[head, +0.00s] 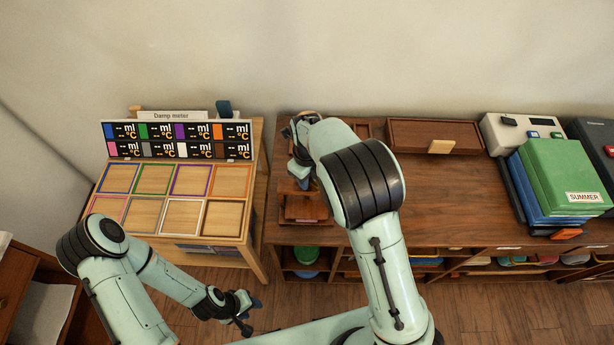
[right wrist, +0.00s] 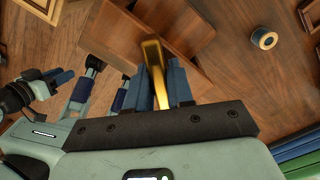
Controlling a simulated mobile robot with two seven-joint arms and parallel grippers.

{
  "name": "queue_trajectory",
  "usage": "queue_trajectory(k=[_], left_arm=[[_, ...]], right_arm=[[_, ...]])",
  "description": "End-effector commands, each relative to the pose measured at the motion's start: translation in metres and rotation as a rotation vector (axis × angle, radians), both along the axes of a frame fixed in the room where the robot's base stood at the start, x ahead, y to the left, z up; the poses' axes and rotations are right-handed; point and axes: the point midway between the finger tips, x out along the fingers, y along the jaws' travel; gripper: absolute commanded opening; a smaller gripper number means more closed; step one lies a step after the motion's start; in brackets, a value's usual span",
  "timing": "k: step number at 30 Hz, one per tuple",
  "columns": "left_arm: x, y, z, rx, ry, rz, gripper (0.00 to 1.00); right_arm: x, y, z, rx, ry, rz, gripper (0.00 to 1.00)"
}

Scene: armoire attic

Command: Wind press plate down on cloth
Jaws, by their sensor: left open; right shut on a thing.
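A dark wooden press (head: 305,207) stands at the left end of the brown cabinet top, largely covered by my right arm and hand. My right gripper (head: 302,165) is over it. In the right wrist view its blue fingers are shut on a brass handle (right wrist: 153,65), with reddish-brown wooden boards (right wrist: 185,35) just beyond it. I cannot make out the press plate apart from these boards, nor how high it sits. The cloth cannot be made out. My left gripper (head: 243,312) is open and empty, low in front of the damp meter table.
The damp meter table (head: 255,210) with coloured frames stands to the left. A wooden box (head: 433,136) is at the back of the cabinet top. Green and blue binders (head: 565,175) and a grey device (head: 510,130) stand to the right. The middle of the cabinet top is clear.

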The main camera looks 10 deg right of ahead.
Motion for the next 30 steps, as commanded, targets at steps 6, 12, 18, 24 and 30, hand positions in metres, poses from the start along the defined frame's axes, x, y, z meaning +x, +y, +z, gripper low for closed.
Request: queue_trajectory(k=[6,12,18,24,30], left_arm=[[0.000,0.000,0.000,0.000,0.000,0.000,0.43],[0.000,0.000,0.000,0.000,0.000,0.000,0.43],[0.000,0.000,0.000,0.000,0.000,0.000,0.43],[0.002,0.000,0.002,0.000,-0.002,0.000,0.43],[0.009,0.000,0.009,0.000,-0.011,0.000,0.43]], right_arm=[[0.001,0.000,0.001,0.001,-0.005,-0.001,0.00],[0.001,0.000,0.001,0.001,-0.004,0.000,0.43],[0.001,0.000,0.000,0.000,-0.002,0.001,0.43],[0.002,0.001,0.014,0.002,-0.006,0.002,0.43],[0.003,0.001,0.057,0.003,-0.010,0.003,0.43]])
